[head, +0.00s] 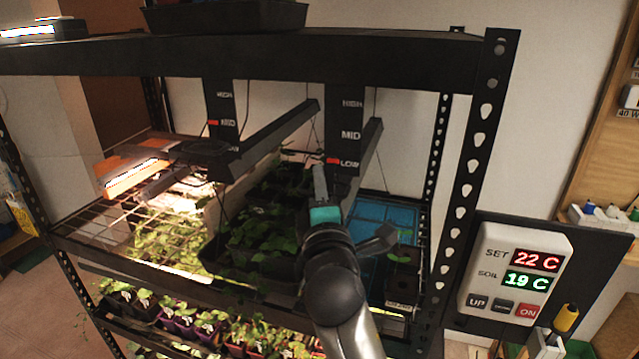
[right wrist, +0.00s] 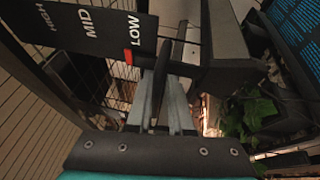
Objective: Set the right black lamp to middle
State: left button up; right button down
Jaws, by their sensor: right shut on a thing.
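The right black lamp (head: 368,150) is a long dark bar running back under the top shelf. Its scale plate (head: 350,100) reads HIGH, MID and LOW from top to bottom. The red pointer (head: 332,160) is at LOW; the right wrist view also shows the red pointer (right wrist: 128,58) beside LOW. My right gripper (head: 320,185) is at the lamp's front end, just below the scale. In the right wrist view its fingers (right wrist: 163,95) are closed on a dark, narrow handle (right wrist: 178,50) of the lamp. My left gripper is not in view.
An orange lamp (head: 135,178) is further left. Seedling trays (head: 225,268) stand below. A rack post (head: 470,165) and a control panel (head: 515,272) are to the right.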

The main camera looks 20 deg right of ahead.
pick_arm(q)
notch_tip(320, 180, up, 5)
jog(key=p, duration=0.4)
jog(key=shift+p, duration=0.35)
pick_arm(e)
notch_tip(320, 180, up, 5)
jog(key=shift+r, duration=0.1)
jog(key=c, duration=1)
grip_release()
jog(key=shift+o, duration=0.2)
jog(key=shift+f, duration=0.25)
